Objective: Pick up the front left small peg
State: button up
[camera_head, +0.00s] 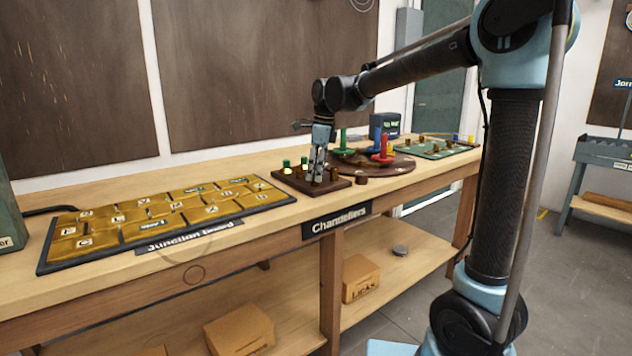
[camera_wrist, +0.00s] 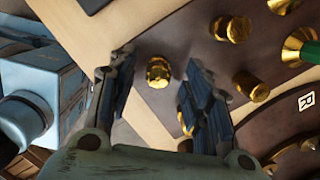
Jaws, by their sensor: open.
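A dark brown board (camera_head: 340,184) on the workbench holds several small brass pegs. My gripper (camera_head: 316,177) points down over this board, its fingers among the pegs. In the wrist view, a small brass peg (camera_wrist: 158,72) stands near the board's corner, in the gap between my two open fingers. Both fingers appear apart from it. Two more small brass pegs, one further back (camera_wrist: 238,28) and one beyond the right finger (camera_wrist: 251,86), stand outside the gap. In the head view my fingers partly hide the pegs, so I cannot tell there which one is between them.
Green-topped pieces (camera_head: 303,162) stand on the board's back side. A round brown turntable (camera_head: 400,166) with a red piece (camera_head: 383,150) and a green piece (camera_head: 343,140) is close behind. The yellow-tiled junction board (camera_head: 150,215) lies left. The bench's front edge is near.

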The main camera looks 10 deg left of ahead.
jog(key=shift+a+f, duration=0.1)
jog(key=shift+f, duration=0.75)
grip_shut()
